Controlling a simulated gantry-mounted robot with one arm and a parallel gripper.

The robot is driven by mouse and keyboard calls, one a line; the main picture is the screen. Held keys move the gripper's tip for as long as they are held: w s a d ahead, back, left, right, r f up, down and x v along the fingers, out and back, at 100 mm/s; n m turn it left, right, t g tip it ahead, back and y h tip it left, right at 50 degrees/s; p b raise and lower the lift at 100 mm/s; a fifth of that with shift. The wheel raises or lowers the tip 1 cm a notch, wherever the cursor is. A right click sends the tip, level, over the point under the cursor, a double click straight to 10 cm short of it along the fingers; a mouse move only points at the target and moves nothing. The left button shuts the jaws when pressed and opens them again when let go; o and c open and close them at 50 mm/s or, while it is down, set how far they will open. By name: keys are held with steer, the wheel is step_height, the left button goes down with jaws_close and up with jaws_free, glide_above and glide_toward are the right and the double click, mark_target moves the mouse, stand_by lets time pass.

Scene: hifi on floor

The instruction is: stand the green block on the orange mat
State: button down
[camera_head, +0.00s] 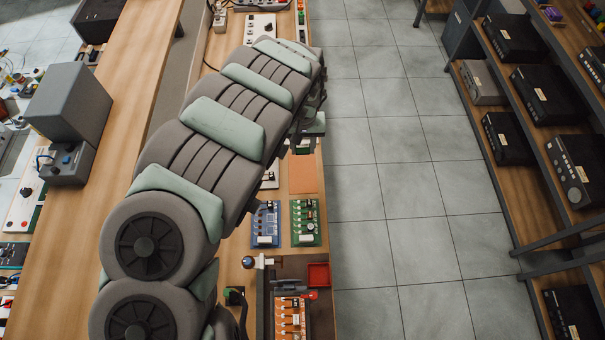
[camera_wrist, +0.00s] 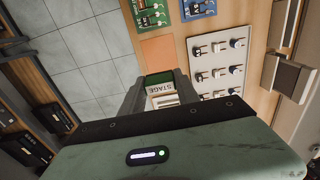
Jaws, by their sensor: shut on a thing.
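The green block (camera_wrist: 159,78) is between the fingers of my gripper (camera_wrist: 161,84) in the wrist view. A pale label reading "STAGE" shows on or against it, upside down in the picture. My gripper is shut on the block. The flat orange mat (camera_wrist: 158,51) lies just beyond the block and looks empty where it shows. The mat also shows in the head view (camera_head: 303,173), just below my gripper end in the picture. My arm hides most of the gripper and the block there. I cannot tell the block's height above the bench.
A green circuit board (camera_head: 305,222) and a blue one (camera_head: 265,223) lie beside the mat's near side. A white panel with several knobs (camera_wrist: 218,61) is close to the mat. A red tray (camera_head: 318,274) sits nearer. The tiled floor (camera_head: 375,180) is clear beyond the bench edge.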

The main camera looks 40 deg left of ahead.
steer(key=b, duration=0.3)
glide_above(303, 182)
step_height(303, 182, down, 15)
steer(key=shift+d+r, duration=0.1)
steer(key=shift+r, duration=0.05)
steer(key=shift+f+b, duration=0.35)
steer(key=shift+f, duration=2.15)
steer(key=shift+f, duration=0.1)
steer(key=shift+f, duration=0.15)
steer(key=c, duration=0.9)
jaws_free()
step_height(303, 182, up, 12)
steer(key=shift+r+p, duration=0.25)
steer(key=shift+p, duration=0.2)
